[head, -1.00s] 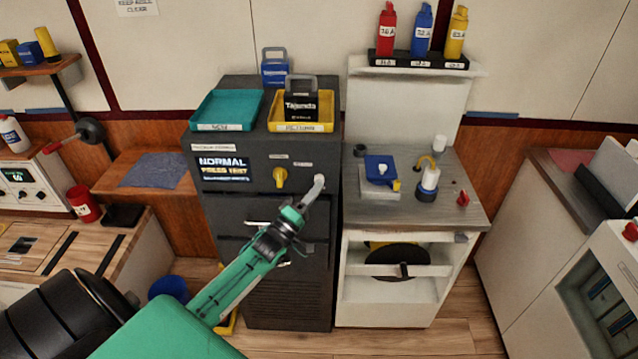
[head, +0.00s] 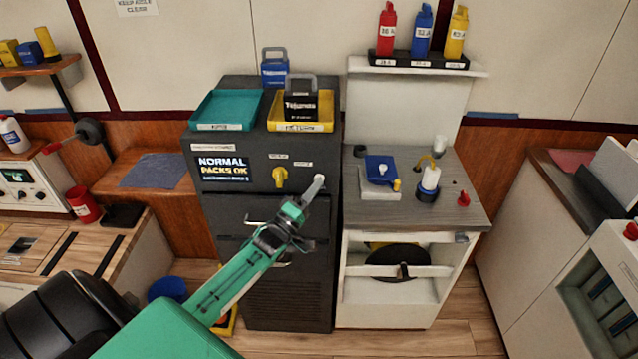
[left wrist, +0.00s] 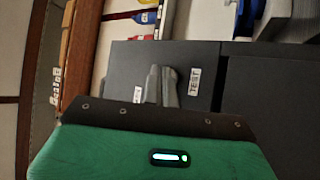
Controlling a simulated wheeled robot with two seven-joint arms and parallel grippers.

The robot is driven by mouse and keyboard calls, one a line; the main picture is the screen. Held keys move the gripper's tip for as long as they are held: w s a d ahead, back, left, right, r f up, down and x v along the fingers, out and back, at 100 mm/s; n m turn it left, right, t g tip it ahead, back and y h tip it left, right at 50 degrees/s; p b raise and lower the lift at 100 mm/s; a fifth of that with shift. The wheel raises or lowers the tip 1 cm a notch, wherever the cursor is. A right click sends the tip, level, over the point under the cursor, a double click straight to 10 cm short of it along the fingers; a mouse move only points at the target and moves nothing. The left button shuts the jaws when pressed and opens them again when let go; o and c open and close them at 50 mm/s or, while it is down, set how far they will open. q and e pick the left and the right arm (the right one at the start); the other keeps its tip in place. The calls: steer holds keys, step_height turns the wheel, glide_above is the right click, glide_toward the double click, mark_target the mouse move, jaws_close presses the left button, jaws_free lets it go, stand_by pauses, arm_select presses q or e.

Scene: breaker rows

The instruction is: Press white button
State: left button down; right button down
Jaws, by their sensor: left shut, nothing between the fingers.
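The dark grey cabinet (head: 270,225) has a screen (head: 223,169) reading "NORMAL PACKS OK" and a yellow knob (head: 280,178). The white button (head: 321,177) is a small pale spot right of the knob, under a small label, mostly covered by my fingertips. My left gripper (head: 315,186) is shut and empty, its grey fingers pointing at the button. I cannot tell whether they touch it. In the left wrist view the shut fingers (left wrist: 161,86) lie over the dark panel beside a "TEST" label (left wrist: 195,82); the button is hidden there. My right gripper is not in view.
A teal tray (head: 207,126) and a yellow tray (head: 318,127) holding a black pack (head: 301,106) sit on the cabinet. A grey-topped workbench (head: 445,185) stands close on the right. Floor shows in front of the workbench.

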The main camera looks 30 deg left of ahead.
arm_select(q)
steer(key=shift+r, duration=0.1)
stand_by(0.4)
steer(key=shift+s+d+p, duration=0.3)
steer(key=shift+s+p, duration=0.05)
steer(key=shift+s, duration=0.2)
steer(key=shift+s+d+p, duration=0.25)
steer(key=shift+s+p, duration=0.05)
steer(key=shift+s, duration=0.2)
steer(key=s+d, duration=0.1)
steer(key=s+p, duration=0.1)
steer(key=s, duration=0.1)
steer(key=s+d+p, duration=0.1)
steer(key=shift+s+d, duration=0.15)
steer(key=shift+d, duration=0.2)
stand_by(0.4)
